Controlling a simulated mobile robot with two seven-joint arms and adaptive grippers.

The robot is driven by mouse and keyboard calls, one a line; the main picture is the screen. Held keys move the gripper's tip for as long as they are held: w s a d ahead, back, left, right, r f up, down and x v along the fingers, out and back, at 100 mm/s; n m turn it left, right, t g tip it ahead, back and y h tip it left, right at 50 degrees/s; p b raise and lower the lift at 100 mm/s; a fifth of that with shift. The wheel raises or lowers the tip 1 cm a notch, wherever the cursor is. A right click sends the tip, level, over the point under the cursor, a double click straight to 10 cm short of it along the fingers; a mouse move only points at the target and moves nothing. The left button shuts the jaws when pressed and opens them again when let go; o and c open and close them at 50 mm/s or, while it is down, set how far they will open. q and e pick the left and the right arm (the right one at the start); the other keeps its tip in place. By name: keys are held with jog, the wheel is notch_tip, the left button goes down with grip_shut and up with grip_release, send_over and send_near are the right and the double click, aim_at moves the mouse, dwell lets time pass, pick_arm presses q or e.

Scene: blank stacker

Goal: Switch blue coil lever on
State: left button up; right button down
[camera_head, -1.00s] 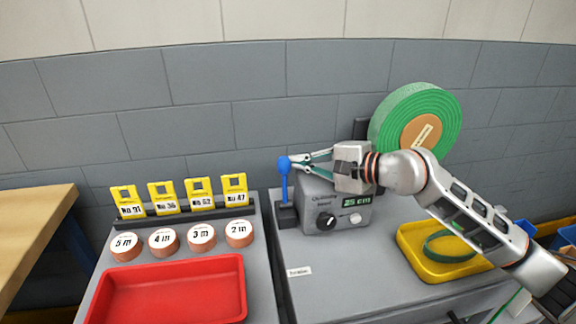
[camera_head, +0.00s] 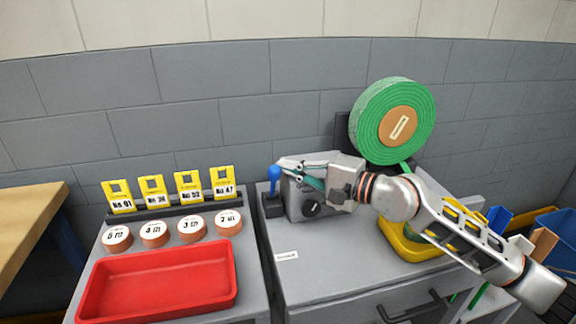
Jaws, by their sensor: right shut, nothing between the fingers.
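The blue lever (camera_head: 274,180) has a round knob and stands in a dark base at the left side of a grey machine (camera_head: 297,208) with a black dial. It looks foreshortened, as if tilted, but I cannot tell exactly which way. My right gripper (camera_head: 282,166) reaches in from the right with its fingers shut and empty. Its fingertips are right by the blue knob; I cannot tell whether they touch it. The gripper and wrist hide the machine's display. My left gripper is not in view.
A green coil (camera_head: 365,120) stands behind my right arm. A yellow tray (camera_head: 392,240) lies partly under the arm. A red tray (camera_head: 212,294), several numbered yellow tags (camera_head: 155,190) and round discs (camera_head: 191,229) are at left. The grey top in front of the machine is mostly clear.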

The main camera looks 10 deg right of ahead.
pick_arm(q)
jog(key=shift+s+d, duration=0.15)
pick_arm(e)
jog(key=shift+s+a+f, duration=0.25)
jog(key=shift+s+f, duration=0.05)
jog(key=shift+f, duration=0.05)
jog(key=v, duration=1.2)
jog(key=shift+w+d+r, duration=0.15)
jog(key=shift+d+r, duration=0.15)
jog(key=shift+r, duration=0.05)
